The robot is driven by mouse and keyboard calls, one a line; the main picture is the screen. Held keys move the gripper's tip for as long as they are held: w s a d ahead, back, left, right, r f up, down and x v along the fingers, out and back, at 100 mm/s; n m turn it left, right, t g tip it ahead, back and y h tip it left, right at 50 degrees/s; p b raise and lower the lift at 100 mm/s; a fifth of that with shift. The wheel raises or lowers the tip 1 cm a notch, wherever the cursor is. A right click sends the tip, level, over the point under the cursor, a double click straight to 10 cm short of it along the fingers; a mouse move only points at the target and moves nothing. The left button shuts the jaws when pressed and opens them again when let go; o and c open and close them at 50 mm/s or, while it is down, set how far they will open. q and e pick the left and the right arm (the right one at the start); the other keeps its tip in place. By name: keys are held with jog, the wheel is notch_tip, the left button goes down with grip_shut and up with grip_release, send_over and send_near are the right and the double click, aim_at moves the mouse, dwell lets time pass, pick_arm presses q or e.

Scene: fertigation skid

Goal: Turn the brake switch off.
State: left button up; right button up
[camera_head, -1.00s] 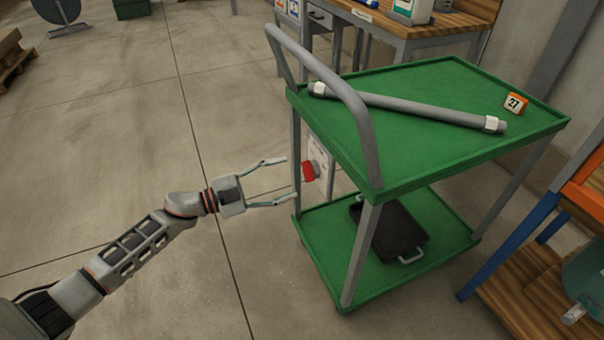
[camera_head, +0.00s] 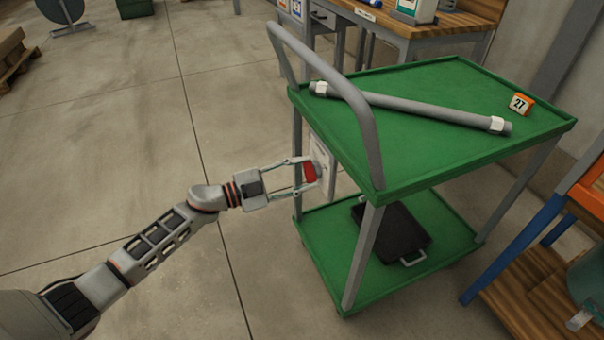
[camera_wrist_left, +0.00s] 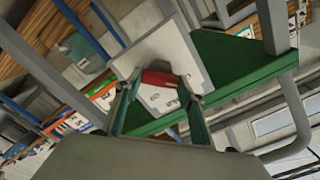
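The brake switch is a red knob (camera_head: 310,172) on a pale plate (camera_head: 322,160) at the handle end of the green cart (camera_head: 440,120). My left gripper (camera_head: 308,173) is at the knob, with its two fingers closed in on either side of it. In the left wrist view the red knob (camera_wrist_left: 160,79) sits between the fingertips (camera_wrist_left: 160,84), in front of the plate (camera_wrist_left: 165,55). The exact contact at the fingertips is small and hard to see. My right gripper is in neither view.
A grey pipe (camera_head: 410,107) with white ends and an orange block marked 27 (camera_head: 521,104) lie on the cart's top. A black case (camera_head: 395,230) lies on its lower shelf. The grey push handle (camera_head: 350,95) rises above the gripper. Open floor lies left.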

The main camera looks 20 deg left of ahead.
pick_arm(q)
jog(key=shift+m, duration=0.4)
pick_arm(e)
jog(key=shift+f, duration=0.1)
pick_arm(q)
jog(key=shift+f+m+b, duration=0.2)
jog(key=shift+m+b, duration=2.05)
jog(key=shift+m, duration=6.45)
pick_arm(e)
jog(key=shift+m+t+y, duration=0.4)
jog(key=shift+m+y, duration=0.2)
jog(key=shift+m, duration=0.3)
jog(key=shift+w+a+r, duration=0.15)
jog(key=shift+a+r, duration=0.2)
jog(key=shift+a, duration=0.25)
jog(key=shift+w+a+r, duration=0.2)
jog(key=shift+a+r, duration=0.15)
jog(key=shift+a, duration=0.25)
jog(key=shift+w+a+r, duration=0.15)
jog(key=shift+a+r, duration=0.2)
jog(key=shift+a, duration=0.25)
